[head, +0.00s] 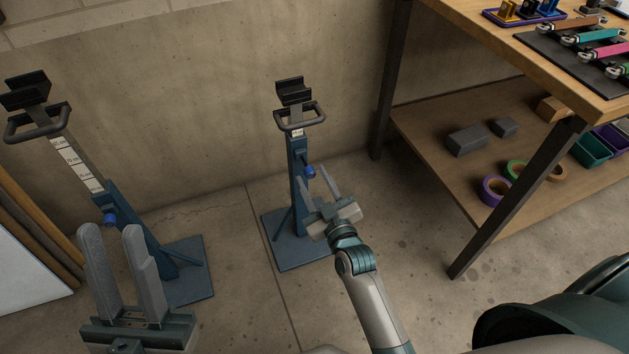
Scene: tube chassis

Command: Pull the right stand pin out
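The right stand (298,188) is a blue post on a flat blue base, with a black cradle and a grey handle on top. Its pin (309,172) shows as a blue knob on the right side of the post. My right gripper (316,177) is open, its two fingers pointing up beside the post. The knob appears between or just behind the fingertips; I cannot tell whether they touch it. The left stand (130,224) is similar, raised higher with a marked scale showing, and has its own blue knob (110,218). My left gripper (110,228) is open and empty in front of it.
A wooden workbench (470,35) with dark legs stands at the right. Its lower shelf (440,150) holds grey blocks, tape rolls and bins; coloured tools lie on top. A concrete wall is behind the stands. Brown boards and a white panel lean at far left.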

